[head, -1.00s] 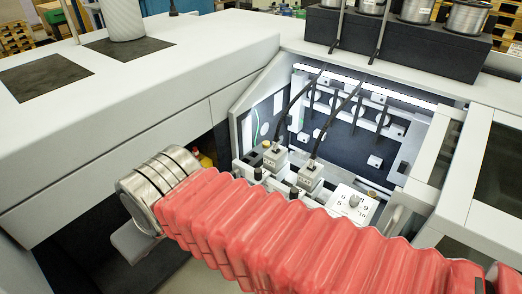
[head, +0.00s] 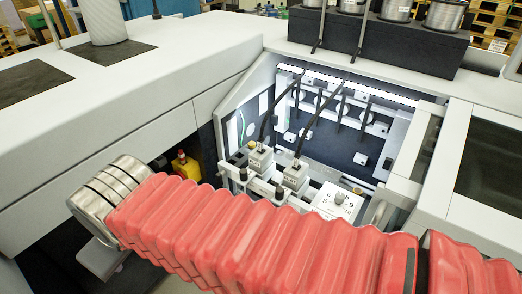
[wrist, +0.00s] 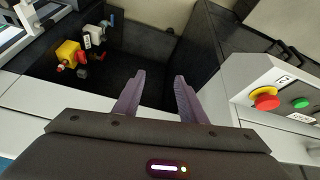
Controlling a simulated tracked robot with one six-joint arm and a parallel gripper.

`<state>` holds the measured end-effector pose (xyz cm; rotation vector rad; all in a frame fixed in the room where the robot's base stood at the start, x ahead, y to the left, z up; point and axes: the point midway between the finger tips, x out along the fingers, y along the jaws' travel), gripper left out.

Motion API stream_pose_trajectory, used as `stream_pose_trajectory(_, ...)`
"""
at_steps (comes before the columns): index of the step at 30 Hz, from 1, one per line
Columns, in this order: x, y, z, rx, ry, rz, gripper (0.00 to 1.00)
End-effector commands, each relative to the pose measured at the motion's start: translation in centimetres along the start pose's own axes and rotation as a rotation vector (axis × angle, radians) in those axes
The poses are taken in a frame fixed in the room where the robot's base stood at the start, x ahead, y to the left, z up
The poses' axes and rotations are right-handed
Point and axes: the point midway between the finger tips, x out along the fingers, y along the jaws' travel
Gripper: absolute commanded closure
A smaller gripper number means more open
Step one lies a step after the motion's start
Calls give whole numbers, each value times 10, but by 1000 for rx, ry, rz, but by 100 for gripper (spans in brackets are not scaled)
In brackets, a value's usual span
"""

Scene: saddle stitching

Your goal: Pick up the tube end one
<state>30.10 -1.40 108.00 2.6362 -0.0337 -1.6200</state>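In the head view two thin black tubes run down from the rack by the wire spools. One tube (head: 272,112) drops to the left grey block (head: 261,159), the other tube (head: 318,115) to the right grey block (head: 296,175). I cannot tell which end is tube end one. My gripper (wrist: 160,75) shows in the wrist view, its two purple-grey fingers apart with nothing between them. It points at a dark recess, and no tube end can be made out there. In the head view my red-sleeved arm crosses in front of the machine and the fingers cannot be made out.
Wire spools (head: 447,14) stand on a dark block at the back. A dial plate (head: 337,200) sits right of the grey blocks. In the wrist view a red button (wrist: 265,98) and a green button (wrist: 301,103) are at right, and a yellow part (wrist: 69,52) at upper left.

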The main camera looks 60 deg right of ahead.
Motion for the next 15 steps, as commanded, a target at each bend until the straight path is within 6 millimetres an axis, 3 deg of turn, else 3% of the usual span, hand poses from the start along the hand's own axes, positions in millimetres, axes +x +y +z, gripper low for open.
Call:
stream_pose_trajectory(5, 18, 44, 2, -90, -91, 127, 62)
stream_pose_trajectory(15, 46, 165, 11, -374, -380, 401, 62)
